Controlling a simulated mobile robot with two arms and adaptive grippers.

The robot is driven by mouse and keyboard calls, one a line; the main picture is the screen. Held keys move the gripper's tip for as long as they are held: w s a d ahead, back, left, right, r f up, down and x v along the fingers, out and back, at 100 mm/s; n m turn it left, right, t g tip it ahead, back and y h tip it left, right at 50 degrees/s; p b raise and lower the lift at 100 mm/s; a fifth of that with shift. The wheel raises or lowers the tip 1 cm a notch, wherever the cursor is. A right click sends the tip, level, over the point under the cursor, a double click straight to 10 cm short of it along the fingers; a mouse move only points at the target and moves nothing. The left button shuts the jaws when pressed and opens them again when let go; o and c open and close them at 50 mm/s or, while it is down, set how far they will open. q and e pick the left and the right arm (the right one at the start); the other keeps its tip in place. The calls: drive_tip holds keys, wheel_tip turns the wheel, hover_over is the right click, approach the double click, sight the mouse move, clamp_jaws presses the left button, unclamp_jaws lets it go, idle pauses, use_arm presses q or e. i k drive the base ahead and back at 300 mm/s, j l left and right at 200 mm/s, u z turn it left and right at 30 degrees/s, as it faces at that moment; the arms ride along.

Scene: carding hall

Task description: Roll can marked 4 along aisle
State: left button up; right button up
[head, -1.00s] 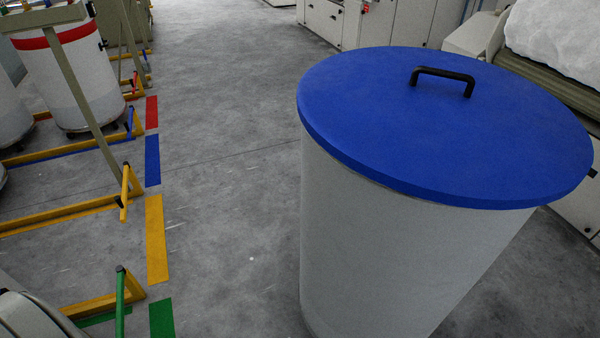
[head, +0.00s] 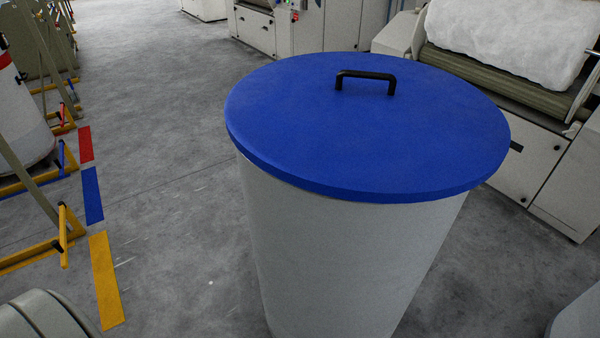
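A large grey-white can (head: 345,260) with a flat blue lid (head: 370,125) stands upright on the floor close in front of me, right of centre. A black handle (head: 365,78) sits on top of the lid. No number shows on the visible side of the can, so I cannot tell if it is the one marked 4. The can's foot is cut off by the bottom edge. Neither of my grippers shows, so I cannot see whether either touches the can.
The open grey aisle floor (head: 160,120) runs ahead, left of the can. Red (head: 85,144), blue (head: 92,195) and yellow (head: 105,280) floor marks line its left side, beside yellow bay frames (head: 30,258) and a white can (head: 22,125). A carding machine (head: 535,165) stands at right.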

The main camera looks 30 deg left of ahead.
sight(328, 266)
drive_tip(key=z, duration=1.4)
drive_tip(key=k+j, duration=0.1)
drive_tip(key=j, duration=0.45)
drive_tip(key=k+j, duration=0.1)
drive_tip(key=j, duration=0.5)
drive_tip(key=k+j, duration=0.1)
drive_tip(key=j, duration=0.45)
drive_tip(key=k+j, duration=0.1)
drive_tip(key=j, duration=0.45)
drive_tip(key=k+j, duration=0.1)
drive_tip(key=j, duration=0.45)
drive_tip(key=k+j, duration=0.1)
drive_tip(key=j, duration=0.5)
